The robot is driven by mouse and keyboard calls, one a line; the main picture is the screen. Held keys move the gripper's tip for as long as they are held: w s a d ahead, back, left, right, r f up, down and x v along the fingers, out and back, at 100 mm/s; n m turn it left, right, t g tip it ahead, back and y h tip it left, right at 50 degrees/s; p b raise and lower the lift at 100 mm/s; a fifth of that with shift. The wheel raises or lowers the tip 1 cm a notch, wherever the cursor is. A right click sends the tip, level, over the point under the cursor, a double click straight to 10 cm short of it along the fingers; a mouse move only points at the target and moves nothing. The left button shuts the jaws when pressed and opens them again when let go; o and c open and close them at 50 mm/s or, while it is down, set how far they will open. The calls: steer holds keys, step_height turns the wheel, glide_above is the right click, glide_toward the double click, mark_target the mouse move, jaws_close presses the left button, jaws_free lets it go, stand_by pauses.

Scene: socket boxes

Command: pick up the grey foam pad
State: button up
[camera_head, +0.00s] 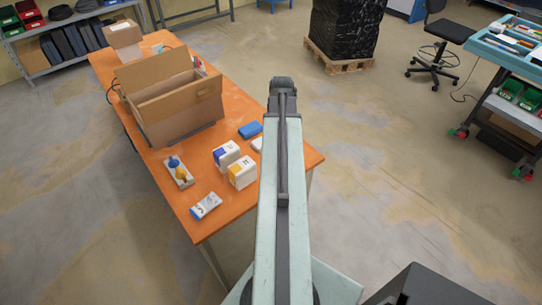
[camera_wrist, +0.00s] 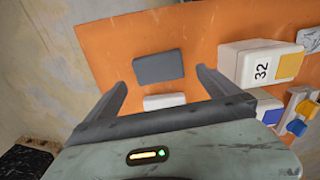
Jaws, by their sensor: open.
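The grey foam pad (camera_wrist: 159,68) is a dark grey, flat rectangular block lying on the orange table (camera_wrist: 115,45) in the wrist view. My gripper (camera_wrist: 161,80) is open and empty. Its two fingers show to the left and right of the pad, apart from it, with the pad slightly beyond the fingertips in the picture. In the head view my arm covers the place where the pad lies, so I cannot see it there. The end of my arm is over the right side of the table (camera_head: 235,212), and its fingers are not clear there.
A white block (camera_wrist: 164,101) lies close to the pad. A white-and-yellow box marked 32 (camera_wrist: 262,65) stands right of my right finger. A blue block (camera_head: 250,130), a white-and-blue box (camera_head: 227,155) and an open cardboard box (camera_head: 165,118) are also on the table.

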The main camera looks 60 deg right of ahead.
steer(key=shift+w+f, duration=0.15)
steer(key=f+b, duration=0.8)
steer(key=shift+d, duration=0.25)
steer(key=shift+r, duration=0.25)
steer(key=shift+c, duration=0.3)
steer(key=c, duration=1)
